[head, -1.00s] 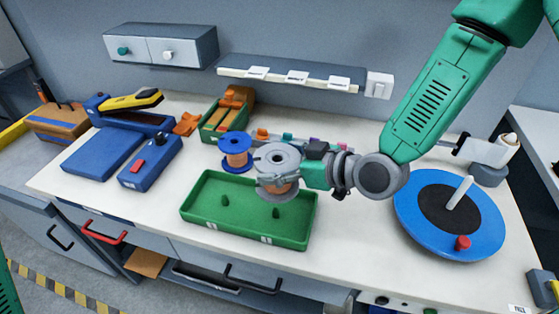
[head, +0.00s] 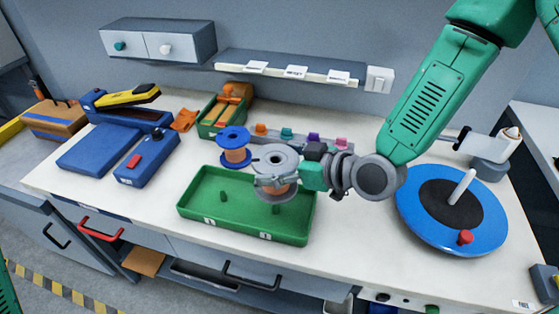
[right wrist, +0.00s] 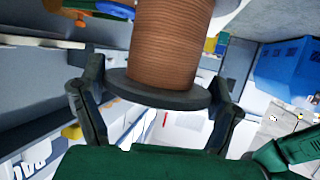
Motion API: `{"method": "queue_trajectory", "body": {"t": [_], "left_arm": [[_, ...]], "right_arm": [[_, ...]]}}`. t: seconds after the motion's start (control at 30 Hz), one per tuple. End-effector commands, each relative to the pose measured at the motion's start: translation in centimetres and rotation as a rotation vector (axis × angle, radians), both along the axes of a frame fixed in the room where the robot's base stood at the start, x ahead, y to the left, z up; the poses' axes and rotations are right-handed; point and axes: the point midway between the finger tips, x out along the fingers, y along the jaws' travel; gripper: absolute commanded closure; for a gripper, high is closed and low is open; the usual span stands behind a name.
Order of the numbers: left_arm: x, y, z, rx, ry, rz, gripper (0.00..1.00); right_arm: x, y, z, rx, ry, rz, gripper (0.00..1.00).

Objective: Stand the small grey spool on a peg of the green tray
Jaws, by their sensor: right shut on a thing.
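The small grey spool (head: 275,158), wound with copper-coloured wire, is upright in my right gripper (head: 279,183). The gripper is shut on it, coming from the right. The right wrist view shows the copper winding (right wrist: 170,42) and a dark grey flange between the two fingers (right wrist: 158,92). The green tray (head: 200,218) lies below, and the spool overlaps its right part in the head view. A short green peg (head: 223,197) stands in the tray's left part. The tray floor under the spool is partly hidden, and I cannot tell the spool's exact height above it. My left gripper is not in view.
A blue-flanged copper spool (head: 234,148) stands behind the tray, close to the grey one. Coloured clips (head: 287,134) sit behind my gripper. A blue turntable with a post (head: 412,216) is at right. Blue devices (head: 148,158) are at left. Bare bench lies before the tray.

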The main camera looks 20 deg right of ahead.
Motion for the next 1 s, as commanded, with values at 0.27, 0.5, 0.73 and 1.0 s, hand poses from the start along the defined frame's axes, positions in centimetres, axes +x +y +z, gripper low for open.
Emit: {"method": "queue_trajectory", "body": {"t": [0.27,0.5,0.73,1.0], "left_arm": [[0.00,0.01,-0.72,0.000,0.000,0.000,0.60],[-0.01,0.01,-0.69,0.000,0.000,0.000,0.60],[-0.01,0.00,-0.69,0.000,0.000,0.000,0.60],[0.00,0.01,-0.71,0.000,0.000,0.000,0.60]], "right_arm": [[0.08,0.09,-0.76,0.002,-0.005,0.000,0.68],[0.08,0.09,-0.73,0.002,-0.005,0.000,0.68],[0.08,0.11,-0.73,0.001,-0.004,0.000,0.68],[0.07,0.49,-0.74,-0.002,-0.006,0.000,0.68]]}}
